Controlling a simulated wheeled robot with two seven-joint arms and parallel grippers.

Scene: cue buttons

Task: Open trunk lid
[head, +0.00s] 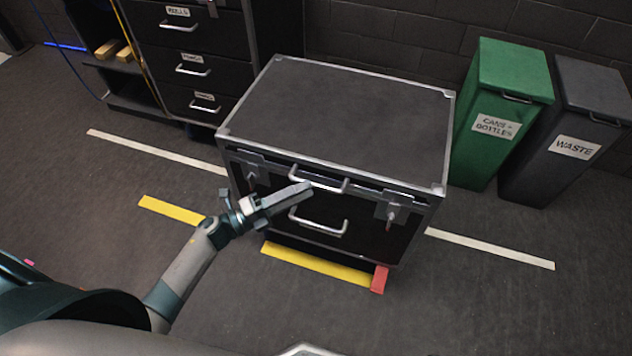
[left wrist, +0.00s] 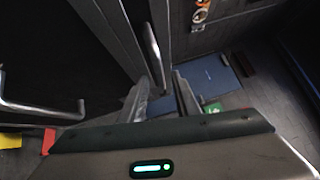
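The dark trunk with silver metal edging stands on the floor in the middle of the head view. Its flat lid (head: 345,105) looks closed. The upper handle (head: 322,186) is at the lid's front edge, and a lower handle (head: 318,224) is on the front face. My left gripper (head: 305,190) is at the front of the trunk, close to the upper handle. In the left wrist view its fingers (left wrist: 161,92) are apart, with a metal handle (left wrist: 152,52) lined up between them. I cannot tell whether they touch it. My right gripper is not in view.
Latches hang on the trunk's front at left (head: 251,178) and right (head: 392,212). A drawer cabinet (head: 190,90) stands behind left. A green bin (head: 505,85) and a grey waste bin (head: 590,90) stand at right. Floor in front is clear, with yellow tape (head: 315,264).

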